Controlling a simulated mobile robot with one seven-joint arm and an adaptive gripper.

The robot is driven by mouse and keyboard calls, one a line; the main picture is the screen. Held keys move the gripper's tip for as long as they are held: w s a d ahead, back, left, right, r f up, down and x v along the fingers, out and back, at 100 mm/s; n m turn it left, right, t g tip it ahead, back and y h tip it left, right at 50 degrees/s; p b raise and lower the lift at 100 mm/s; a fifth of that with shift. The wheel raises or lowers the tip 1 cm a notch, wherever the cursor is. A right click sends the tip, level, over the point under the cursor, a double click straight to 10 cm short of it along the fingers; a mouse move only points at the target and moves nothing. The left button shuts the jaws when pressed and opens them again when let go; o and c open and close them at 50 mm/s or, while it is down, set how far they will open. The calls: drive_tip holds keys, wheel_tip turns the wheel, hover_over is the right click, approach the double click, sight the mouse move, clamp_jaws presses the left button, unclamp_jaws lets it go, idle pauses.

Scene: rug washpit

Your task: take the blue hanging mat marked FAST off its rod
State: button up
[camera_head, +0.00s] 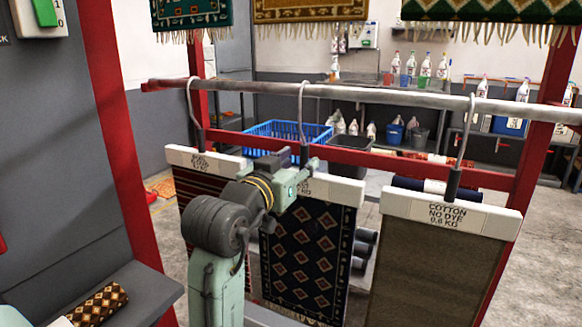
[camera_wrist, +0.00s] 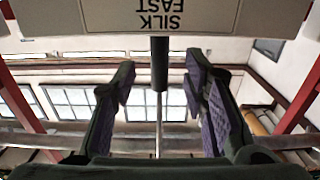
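The dark blue mat with pale and red diamonds (camera_head: 305,262) hangs in the middle from a hook (camera_head: 302,112) over the grey rod (camera_head: 370,94). Its white header bar (camera_head: 338,190) is partly hidden by my gripper (camera_head: 292,175). In the wrist view the header bar (camera_wrist: 200,14) reads SILK FAST, upside down. My gripper (camera_wrist: 162,85) is open there, with one padded finger on each side of the dark hook stem (camera_wrist: 158,62). Gaps show on both sides of the stem.
A red-striped mat (camera_head: 190,185) hangs left. A brown mat (camera_head: 430,265), marked COTTON NO DYE, hangs right. Red frame posts (camera_head: 110,110) flank the rod. Fringed rugs (camera_head: 310,10) hang above. A blue basket (camera_head: 285,132) and shelves with bottles stand behind. A rolled rug (camera_head: 97,303) lies lower left.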

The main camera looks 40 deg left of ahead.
sight(304, 139)
drive_tip(key=shift+x, duration=1.8)
clamp_jaws()
drive_tip(key=shift+r+p, duration=0.25)
drive_tip(key=shift+p, duration=0.15)
drive_tip(key=shift+r+p, duration=1.6)
drive_tip(key=shift+r, duration=0.45)
